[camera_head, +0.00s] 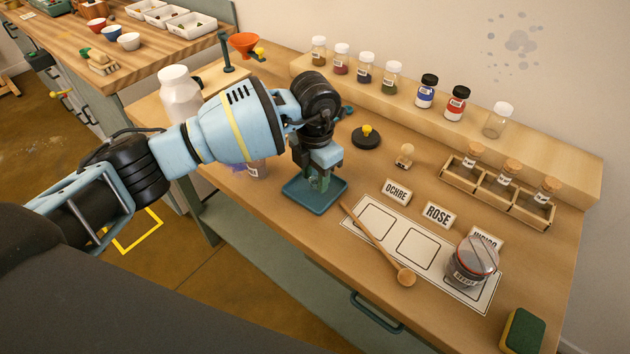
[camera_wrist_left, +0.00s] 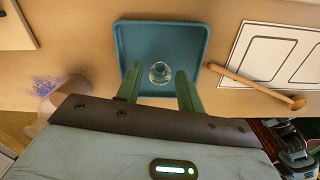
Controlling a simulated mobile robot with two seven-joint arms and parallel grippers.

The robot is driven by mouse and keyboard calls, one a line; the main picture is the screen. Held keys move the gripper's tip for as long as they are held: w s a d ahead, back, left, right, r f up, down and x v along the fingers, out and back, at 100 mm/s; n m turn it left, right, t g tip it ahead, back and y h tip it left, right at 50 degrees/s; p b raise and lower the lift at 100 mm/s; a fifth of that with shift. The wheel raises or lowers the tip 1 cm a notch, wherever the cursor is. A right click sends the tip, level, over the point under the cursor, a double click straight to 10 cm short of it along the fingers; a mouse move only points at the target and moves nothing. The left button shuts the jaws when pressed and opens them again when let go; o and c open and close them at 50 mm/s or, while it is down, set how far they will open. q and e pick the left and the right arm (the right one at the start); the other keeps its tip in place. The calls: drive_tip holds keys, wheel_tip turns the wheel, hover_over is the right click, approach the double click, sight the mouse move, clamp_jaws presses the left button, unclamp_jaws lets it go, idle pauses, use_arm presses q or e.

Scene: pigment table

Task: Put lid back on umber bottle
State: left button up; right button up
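My left gripper (camera_head: 318,182) points down over the blue tray (camera_head: 298,203). In the left wrist view its two green fingers (camera_wrist_left: 158,88) are apart. A small round clear glass piece (camera_wrist_left: 159,72), perhaps a stopper or lid, lies in the tray (camera_wrist_left: 198,35), level with the gap between the fingertips; I see no contact. The gripper hides it in the head view. I cannot read umber on any bottle. A clip-top jar (camera_head: 468,268) with a label stands on the white mat (camera_head: 378,240). Capped bottles (camera_head: 391,82) line the back shelf. My right gripper is out of view.
A wooden spoon (camera_head: 375,243) lies across the mat's left edge. Name cards (camera_head: 440,215) and a rack of corked bottles (camera_head: 508,205) stand behind the mat. A clear cup (camera_head: 257,170) is left of the tray. A black disc with a yellow knob (camera_head: 366,138) sits behind.

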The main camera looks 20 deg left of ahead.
use_arm(q)
drive_tip(key=c, duration=0.7)
drive_tip(key=shift+r, duration=0.1)
drive_tip(key=shift+r, duration=0.4)
drive_tip(key=r, duration=0.2)
drive_tip(key=shift+s+d+r, duration=0.3)
drive_tip(key=shift+d+r, duration=0.05)
drive_tip(key=s+d+r, duration=0.1)
drive_tip(key=s+d, duration=0.9)
drive_tip(key=d, duration=0.1)
drive_tip(key=shift+s+r+b, duration=0.15)
drive_tip(key=shift+r+b, duration=0.05)
drive_tip(key=shift+b, duration=0.1)
